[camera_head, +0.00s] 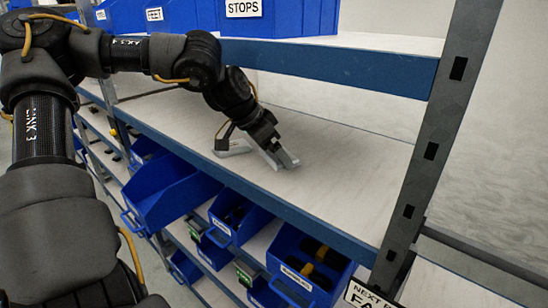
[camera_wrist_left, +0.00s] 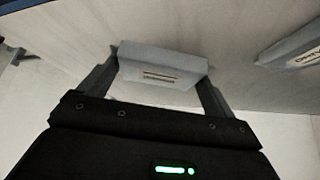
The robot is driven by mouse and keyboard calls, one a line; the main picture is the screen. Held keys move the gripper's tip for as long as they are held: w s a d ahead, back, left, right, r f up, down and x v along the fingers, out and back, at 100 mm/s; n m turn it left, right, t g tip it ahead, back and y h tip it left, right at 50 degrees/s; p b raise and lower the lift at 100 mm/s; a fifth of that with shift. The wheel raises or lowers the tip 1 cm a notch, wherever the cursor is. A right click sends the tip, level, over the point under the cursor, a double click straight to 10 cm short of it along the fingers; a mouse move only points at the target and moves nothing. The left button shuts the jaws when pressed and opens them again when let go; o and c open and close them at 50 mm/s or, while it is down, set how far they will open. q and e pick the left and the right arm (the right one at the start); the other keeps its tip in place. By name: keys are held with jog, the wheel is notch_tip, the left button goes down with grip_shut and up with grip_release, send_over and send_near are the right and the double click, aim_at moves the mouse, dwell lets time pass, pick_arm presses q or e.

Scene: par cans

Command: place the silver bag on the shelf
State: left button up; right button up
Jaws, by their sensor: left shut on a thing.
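My left gripper (camera_head: 270,152) reaches in over the middle shelf board (camera_head: 340,180). It is shut on the silver bag (camera_head: 286,160), a small grey block-like packet. In the left wrist view the bag (camera_wrist_left: 163,66) sits between the two fingers (camera_wrist_left: 160,85), with a pale label facing the camera. The bag is at the board's surface; I cannot tell whether it touches. A second grey packet (camera_head: 232,147) lies on the board to the left of the gripper. A similar packet with dark lettering (camera_wrist_left: 292,48) shows at the right of the left wrist view. My right gripper is not in view.
Blue bins (camera_head: 280,18) stand on the shelf above, behind a blue beam (camera_head: 330,66). More blue bins (camera_head: 170,190) hang below the board's front edge. A grey upright post (camera_head: 440,140) stands at the right. The board right of the gripper is clear.

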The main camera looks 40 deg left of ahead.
aim_at(269, 155)
pick_arm(q)
jog(key=shift+w+f, duration=0.2)
notch_tip(269, 155, down, 2)
jog(key=shift+f+p, duration=0.15)
jog(key=shift+p, duration=0.5)
jog(key=shift+f, duration=0.4)
jog(key=shift+a, duration=0.1)
jog(key=o, duration=0.6)
jog(key=shift+f, duration=0.1)
jog(key=shift+o, duration=0.7)
